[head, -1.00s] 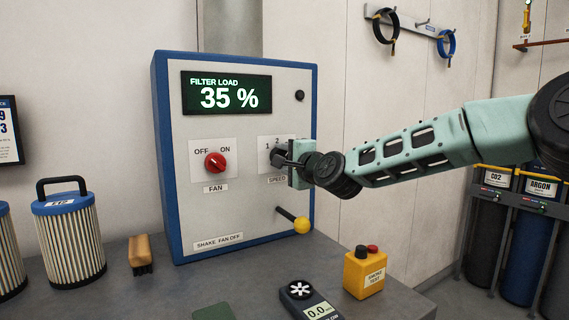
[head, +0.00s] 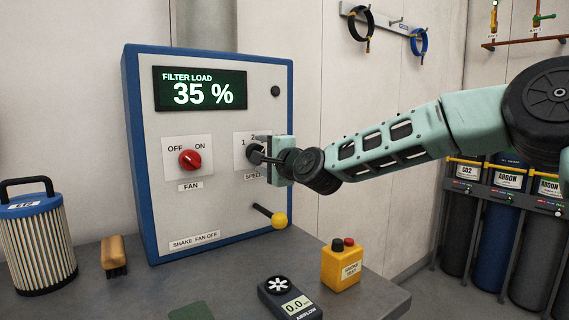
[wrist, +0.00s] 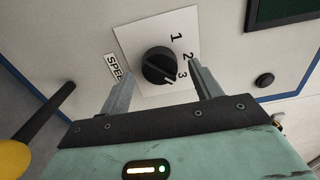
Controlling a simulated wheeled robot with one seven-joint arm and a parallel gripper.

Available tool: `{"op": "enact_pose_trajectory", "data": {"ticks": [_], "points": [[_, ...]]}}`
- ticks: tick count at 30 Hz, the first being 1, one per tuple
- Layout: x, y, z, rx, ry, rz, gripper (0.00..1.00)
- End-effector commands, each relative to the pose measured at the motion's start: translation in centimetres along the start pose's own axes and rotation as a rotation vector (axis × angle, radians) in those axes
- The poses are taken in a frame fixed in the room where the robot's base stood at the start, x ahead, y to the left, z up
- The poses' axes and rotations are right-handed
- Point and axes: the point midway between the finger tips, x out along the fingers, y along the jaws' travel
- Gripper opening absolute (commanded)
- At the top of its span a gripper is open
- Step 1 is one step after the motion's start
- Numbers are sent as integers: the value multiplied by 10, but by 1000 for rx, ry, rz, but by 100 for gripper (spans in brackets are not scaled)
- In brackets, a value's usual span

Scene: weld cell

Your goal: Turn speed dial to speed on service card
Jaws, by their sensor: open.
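The speed dial (wrist: 159,66) is a round black knob on a white plate marked 1, 2 and 3 in the wrist view. A pale mark on it sits at its lower right, near the 3. In the head view the dial (head: 256,151) is partly hidden by my gripper (head: 266,158). In the wrist view my gripper (wrist: 164,68) is open, with one finger on each side of the dial. I cannot tell whether either finger touches it. I see no service card that I can make out.
The cabinet also carries a red fan knob (head: 190,160), a display (head: 201,89) reading 35 % and a yellow-ended lever (head: 279,220) below the dial. A yellow button box (head: 341,266), airflow meter (head: 290,301), brush (head: 114,256) and filter (head: 40,242) stand on the bench.

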Motion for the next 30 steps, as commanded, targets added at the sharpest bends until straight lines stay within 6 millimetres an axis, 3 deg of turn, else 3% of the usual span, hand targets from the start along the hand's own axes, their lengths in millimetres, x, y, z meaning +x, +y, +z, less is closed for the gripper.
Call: {"op": "enact_pose_trajectory", "data": {"ticks": [18,24,30], "points": [[-132,1,-1,-5,3,1,64],[-155,0,0,-2,2,0,64],[-162,1,1,-1,-1,1,64]]}}
